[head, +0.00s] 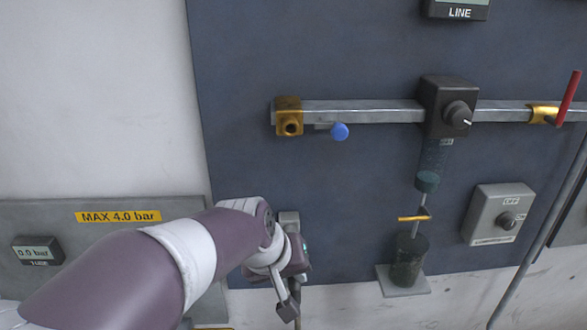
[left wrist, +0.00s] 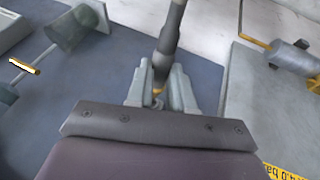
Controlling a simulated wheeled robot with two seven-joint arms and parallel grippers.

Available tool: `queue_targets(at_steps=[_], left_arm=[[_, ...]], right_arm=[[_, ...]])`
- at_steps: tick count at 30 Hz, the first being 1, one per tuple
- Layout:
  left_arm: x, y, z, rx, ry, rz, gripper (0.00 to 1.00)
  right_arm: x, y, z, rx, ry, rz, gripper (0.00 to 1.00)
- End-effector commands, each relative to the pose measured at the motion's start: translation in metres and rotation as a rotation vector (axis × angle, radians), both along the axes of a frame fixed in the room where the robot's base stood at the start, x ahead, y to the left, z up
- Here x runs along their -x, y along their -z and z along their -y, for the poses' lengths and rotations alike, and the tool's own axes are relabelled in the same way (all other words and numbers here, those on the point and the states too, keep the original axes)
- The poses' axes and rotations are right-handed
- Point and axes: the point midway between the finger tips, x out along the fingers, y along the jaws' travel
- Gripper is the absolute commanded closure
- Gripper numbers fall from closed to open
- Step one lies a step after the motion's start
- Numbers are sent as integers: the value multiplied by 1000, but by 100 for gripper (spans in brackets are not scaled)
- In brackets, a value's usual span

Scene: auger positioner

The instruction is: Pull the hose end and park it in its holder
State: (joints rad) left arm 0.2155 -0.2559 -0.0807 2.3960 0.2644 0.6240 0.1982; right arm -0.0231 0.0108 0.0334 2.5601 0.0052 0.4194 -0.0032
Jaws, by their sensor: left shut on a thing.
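In the head view my left gripper (head: 294,260) is low at the panel's bottom left, mostly hidden behind my own wrist. A length of dark hose (head: 298,306) shows just below it. I cannot make out with certainty which part is the holder. My right gripper is not in view.
A brass fitting (head: 289,123) and a blue knob (head: 340,131) sit on the pipe above my gripper. To the right are a green pot (head: 409,258), a yellow handle (head: 413,218) and a grey switch box (head: 497,214). The panel between fitting and gripper is clear.

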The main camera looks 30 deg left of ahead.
Motion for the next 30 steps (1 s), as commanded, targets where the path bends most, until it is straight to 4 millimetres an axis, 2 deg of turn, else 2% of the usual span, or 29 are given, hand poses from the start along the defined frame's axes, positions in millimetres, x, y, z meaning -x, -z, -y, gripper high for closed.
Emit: queue_targets(at_steps=[1,4,17,30], left_arm=[[-1,9,-1,0,-1,0,100],[-2,13,-1,0,0,0,100],[-3,12,-2,1,-1,-2,100],[-38,8,-24,30,1,-49,100]], right_arm=[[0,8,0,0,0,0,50],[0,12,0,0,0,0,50],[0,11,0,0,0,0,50],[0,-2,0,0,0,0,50]])
